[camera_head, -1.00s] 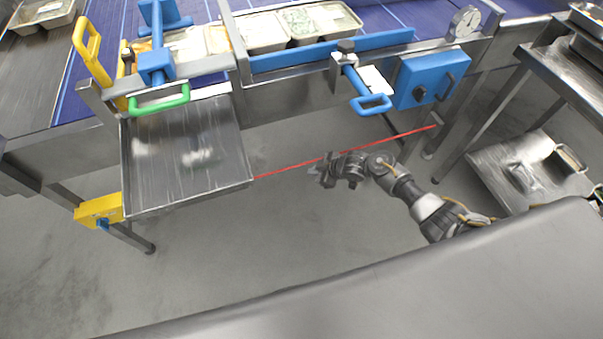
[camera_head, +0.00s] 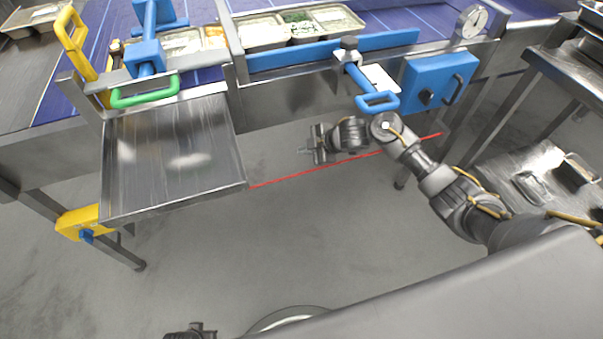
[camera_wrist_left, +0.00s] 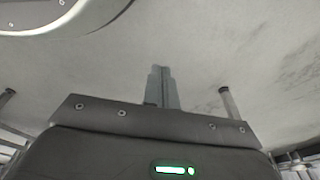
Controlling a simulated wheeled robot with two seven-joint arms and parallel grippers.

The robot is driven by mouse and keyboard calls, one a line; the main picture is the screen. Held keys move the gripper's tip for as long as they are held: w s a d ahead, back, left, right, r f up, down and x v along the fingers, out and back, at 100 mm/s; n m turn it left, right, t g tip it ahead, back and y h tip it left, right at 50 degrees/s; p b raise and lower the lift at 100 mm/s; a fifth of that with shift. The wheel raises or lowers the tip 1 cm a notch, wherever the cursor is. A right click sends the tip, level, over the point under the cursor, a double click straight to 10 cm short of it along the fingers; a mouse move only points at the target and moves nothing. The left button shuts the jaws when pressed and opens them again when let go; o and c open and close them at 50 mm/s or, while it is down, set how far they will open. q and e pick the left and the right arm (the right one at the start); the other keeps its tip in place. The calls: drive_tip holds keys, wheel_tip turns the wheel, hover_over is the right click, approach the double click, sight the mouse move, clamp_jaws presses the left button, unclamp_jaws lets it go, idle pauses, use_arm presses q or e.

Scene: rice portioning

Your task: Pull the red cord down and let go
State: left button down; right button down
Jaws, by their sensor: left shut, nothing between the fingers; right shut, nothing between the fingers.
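The red cord (camera_head: 290,177) runs straight and taut from the near right corner of the steel tray to the frame under the blue box. My right gripper (camera_head: 306,151) is shut and empty. It shows just above the cord in the head view, near its middle; whether it touches the cord I cannot tell. Part of the cord passes behind or under my right wrist. My left gripper (camera_head: 190,331) shows only partly at the bottom edge of the head view, far from the cord. In the left wrist view its fingers (camera_wrist_left: 161,88) are together with nothing between them, over bare floor.
A steel tray (camera_head: 172,160) with a green handle (camera_head: 145,92) stands at the left. A blue handle (camera_head: 376,102) and a blue box (camera_head: 438,80) hang on the conveyor's front rail above the cord. A grey surface (camera_head: 450,290) fills the lower right. The floor below the cord is clear.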

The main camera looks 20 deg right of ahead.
use_arm(q)
wheel_tip(320, 180, up, 18)
drive_tip(key=w+d+t+b, duration=0.1)
drive_tip(key=w+t+b, duration=0.1)
drive_tip(key=b, duration=0.6)
drive_tip(key=shift+w+f, duration=0.15)
drive_tip(key=shift+f, duration=0.1)
idle(1.7)
drive_tip(key=shift+f, duration=0.15)
idle(0.4)
drive_tip(key=shift+f+b, duration=1.35)
drive_tip(key=shift+b, duration=0.1)
idle(2.5)
